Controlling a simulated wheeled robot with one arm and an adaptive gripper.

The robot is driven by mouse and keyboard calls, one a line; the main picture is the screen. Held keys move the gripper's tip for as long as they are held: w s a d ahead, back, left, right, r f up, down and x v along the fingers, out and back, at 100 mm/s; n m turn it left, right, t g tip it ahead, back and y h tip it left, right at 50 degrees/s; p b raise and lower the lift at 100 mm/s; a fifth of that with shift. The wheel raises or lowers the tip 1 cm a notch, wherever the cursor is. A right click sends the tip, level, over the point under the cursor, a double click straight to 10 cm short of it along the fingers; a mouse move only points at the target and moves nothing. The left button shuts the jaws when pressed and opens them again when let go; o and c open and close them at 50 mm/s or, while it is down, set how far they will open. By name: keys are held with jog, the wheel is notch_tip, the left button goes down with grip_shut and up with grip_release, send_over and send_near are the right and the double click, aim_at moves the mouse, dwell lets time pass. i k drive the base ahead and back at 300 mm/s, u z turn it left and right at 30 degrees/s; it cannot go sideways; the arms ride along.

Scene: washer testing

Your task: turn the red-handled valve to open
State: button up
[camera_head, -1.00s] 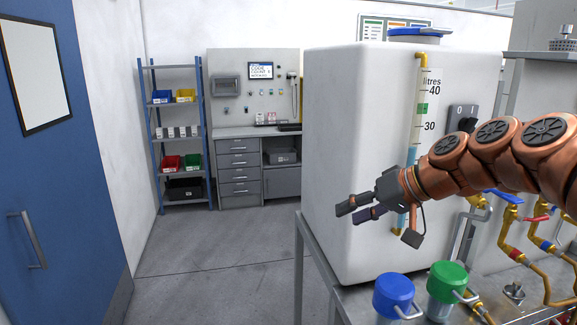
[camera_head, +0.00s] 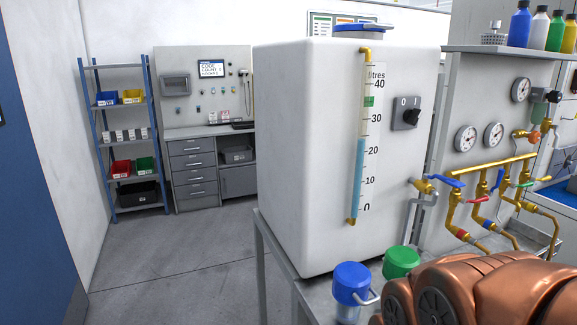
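The red-handled valve (camera_head: 478,199) is on the brass pipework at the right, between blue-handled and green-handled valves. Its red lever looks roughly level and seems to lie across its downward pipe. My gripper is out of the frame, so its state and its distance from the red handle are not shown. Only the copper links of my arm show at the bottom right, below the pipework in the picture. Nothing covers the red handle.
A large white tank (camera_head: 310,150) with a litre gauge stands left of the valves. A blue-lidded container (camera_head: 351,283) and a green-lidded container (camera_head: 401,261) stand on the bench before it. Gauges (camera_head: 466,138) are on the panel above the pipes. The floor at left is clear.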

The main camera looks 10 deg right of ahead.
aim_at(464, 201)
jog(key=z, duration=0.8)
jog(key=k, duration=1.25)
jog(key=z, duration=0.2)
jog(key=i, duration=0.55)
jog(key=z, duration=0.55)
jog(key=i, duration=0.65)
jog(key=u, duration=0.9)
jog(key=i, duration=0.5)
jog(key=u, duration=0.55)
